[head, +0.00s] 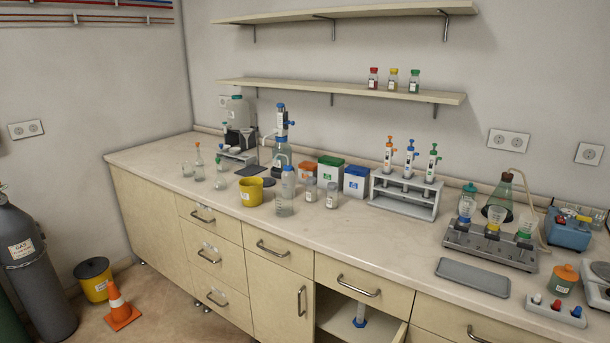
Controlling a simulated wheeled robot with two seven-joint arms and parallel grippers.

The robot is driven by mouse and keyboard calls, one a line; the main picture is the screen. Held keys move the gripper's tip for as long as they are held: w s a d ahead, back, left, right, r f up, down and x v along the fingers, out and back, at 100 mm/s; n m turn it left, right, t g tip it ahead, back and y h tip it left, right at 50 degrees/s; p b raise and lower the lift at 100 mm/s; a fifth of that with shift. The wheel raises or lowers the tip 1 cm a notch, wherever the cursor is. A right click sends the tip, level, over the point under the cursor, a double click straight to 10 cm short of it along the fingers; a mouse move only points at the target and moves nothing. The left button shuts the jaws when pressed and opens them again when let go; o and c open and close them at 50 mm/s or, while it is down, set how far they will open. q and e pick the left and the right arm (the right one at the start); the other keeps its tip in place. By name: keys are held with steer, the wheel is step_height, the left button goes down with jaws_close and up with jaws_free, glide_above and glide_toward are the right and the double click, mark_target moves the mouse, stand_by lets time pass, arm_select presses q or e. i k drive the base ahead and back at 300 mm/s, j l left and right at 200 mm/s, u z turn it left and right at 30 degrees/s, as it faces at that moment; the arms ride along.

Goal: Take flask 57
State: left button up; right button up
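Small clear glass flasks stand on the left part of the counter. One flask has an orange stopper (198,170). Another flask has a green stopper (220,181) and stands just to its right. A third small clear glass vessel (187,169) is beside them at the left. No number can be read on any of them, so I cannot tell which is flask 57. A larger conical flask (497,207) stands at the right behind a grey rack. Neither of my grippers is in view.
The long counter (150,160) has a yellow bucket (251,192), bottles, boxes and a pipette stand (404,197) on it. A cupboard below stands open (340,322). On the floor are an orange cone (121,308), a yellow bin (95,284) and a gas cylinder (35,280).

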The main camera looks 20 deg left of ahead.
mark_target(220, 182)
steer(key=i+j, duration=0.1)
steer(key=j, duration=0.35)
steer(key=i+j, duration=0.1)
steer(key=j, duration=0.35)
steer(key=i+j, duration=0.1)
steer(key=j, duration=0.4)
steer(key=i+j, duration=0.1)
steer(key=j, duration=0.35)
steer(key=i+j, duration=0.1)
steer(key=j, duration=0.35)
steer(key=i+j, duration=0.15)
steer(key=j, duration=0.3)
steer(key=i+j, duration=0.3)
steer(key=j, duration=0.15)
steer(key=i+j, duration=0.6)
steer(key=j, duration=0.25)
steer(key=i+j, duration=0.25)
steer(key=j, duration=0.2)
steer(key=i+j, duration=0.3)
steer(key=j, duration=0.15)
steer(key=i+j, duration=0.3)
steer(key=j+z, duration=0.05)
steer(key=j, duration=0.05)
